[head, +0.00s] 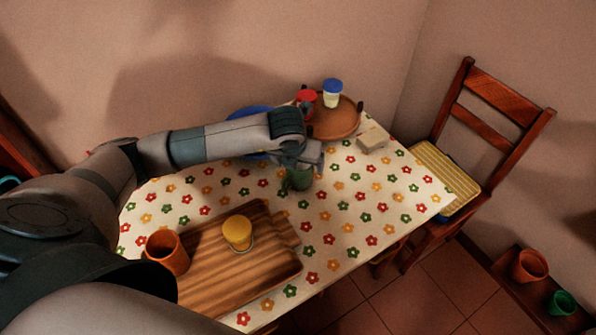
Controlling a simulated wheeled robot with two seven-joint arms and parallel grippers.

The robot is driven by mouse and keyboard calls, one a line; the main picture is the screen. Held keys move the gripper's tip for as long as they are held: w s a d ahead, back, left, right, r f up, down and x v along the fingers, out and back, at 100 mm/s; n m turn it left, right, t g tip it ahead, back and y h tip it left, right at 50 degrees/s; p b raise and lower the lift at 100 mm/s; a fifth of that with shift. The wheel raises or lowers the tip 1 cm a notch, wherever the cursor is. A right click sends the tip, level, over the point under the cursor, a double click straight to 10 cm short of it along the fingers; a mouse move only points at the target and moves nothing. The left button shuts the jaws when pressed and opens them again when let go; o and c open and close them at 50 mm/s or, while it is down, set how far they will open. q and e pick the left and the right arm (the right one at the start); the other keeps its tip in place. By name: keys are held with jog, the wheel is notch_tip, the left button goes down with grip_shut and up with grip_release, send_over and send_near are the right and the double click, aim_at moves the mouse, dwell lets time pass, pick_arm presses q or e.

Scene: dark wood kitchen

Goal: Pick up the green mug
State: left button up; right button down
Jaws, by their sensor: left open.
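The green mug (297,181) stands on the flowered tablecloth near the middle of the table, partly hidden by my left gripper. My left gripper (299,166) is open and reaches down over the mug's top from the left. I cannot tell whether its fingers touch the mug or are around it. My right gripper is out of view.
A wooden board (265,266) holds a yellow cup (237,232) and an orange-brown cup (167,252). Behind the mug are a blue plate (246,113), a brown round tray (340,121), a red mug (306,97), a blue-lidded jar (332,94) and a pale block (372,138). A chair (487,91) stands right.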

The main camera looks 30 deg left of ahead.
pick_arm(q)
jog(key=shift+w+f, duration=0.15)
jog(key=shift+f, duration=0.15)
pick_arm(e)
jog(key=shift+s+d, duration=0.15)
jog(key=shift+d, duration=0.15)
pick_arm(q)
jog(key=c, duration=1.4)
jog(key=shift+r, duration=0.15)
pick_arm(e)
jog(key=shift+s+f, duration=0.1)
